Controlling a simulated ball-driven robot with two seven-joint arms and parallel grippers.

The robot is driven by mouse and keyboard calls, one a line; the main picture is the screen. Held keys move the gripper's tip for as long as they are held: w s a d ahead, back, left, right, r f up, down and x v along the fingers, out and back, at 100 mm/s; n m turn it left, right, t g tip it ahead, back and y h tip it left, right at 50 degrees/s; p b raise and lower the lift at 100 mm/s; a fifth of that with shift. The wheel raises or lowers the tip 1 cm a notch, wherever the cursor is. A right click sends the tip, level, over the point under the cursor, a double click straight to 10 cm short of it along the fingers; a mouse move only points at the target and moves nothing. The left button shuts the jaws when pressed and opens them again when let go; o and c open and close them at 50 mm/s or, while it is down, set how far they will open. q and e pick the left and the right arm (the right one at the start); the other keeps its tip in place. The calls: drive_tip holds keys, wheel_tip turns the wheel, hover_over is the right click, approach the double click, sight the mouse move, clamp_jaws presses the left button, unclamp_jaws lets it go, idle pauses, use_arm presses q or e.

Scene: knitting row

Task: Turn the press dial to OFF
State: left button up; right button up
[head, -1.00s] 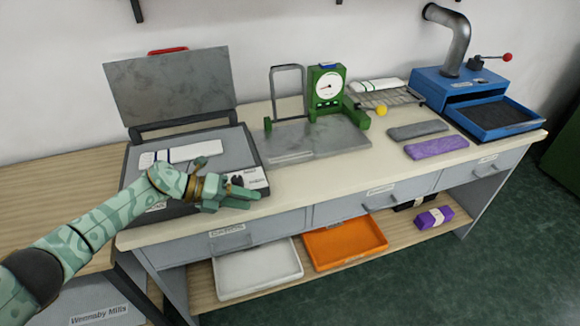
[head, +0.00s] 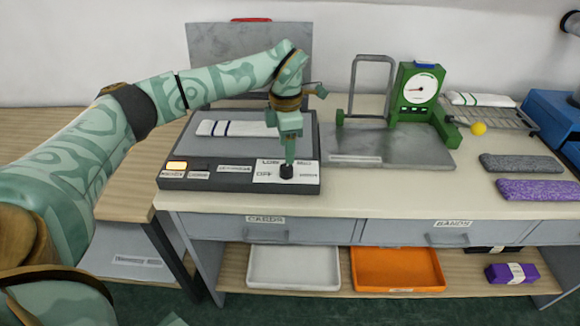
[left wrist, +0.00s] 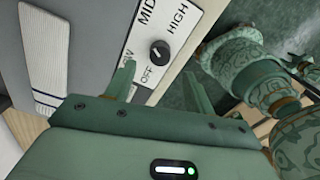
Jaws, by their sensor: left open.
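The press (head: 190,140) stands open on the bench, its grey lid (head: 250,60) tilted up at the back. Its dial (head: 286,172) is a black round knob on a white plate. In the left wrist view the dial (left wrist: 160,50) has the labels LOW, MID, HIGH and OFF around it. A small pale mark shows on the knob, but I cannot tell for sure which label it points to. My left gripper (head: 288,157) points down at the dial, close above it. Its open fingers (left wrist: 159,72) stand to either side of the dial's line; contact cannot be told.
A folded white striped cloth (head: 238,128) lies on the press. An amber lamp (head: 177,165) glows at its front left. A green gauge stand (head: 417,95) with a metal plate stands to the right. White (head: 294,267) and orange (head: 397,268) trays sit on the lower shelf.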

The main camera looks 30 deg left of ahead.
sight(286, 167)
use_arm(q)
wheel_tip(286, 167, down, 6)
drive_tip(key=shift+b, duration=0.7)
drive_tip(key=shift+s, duration=0.1)
drive_tip(key=c, duration=1)
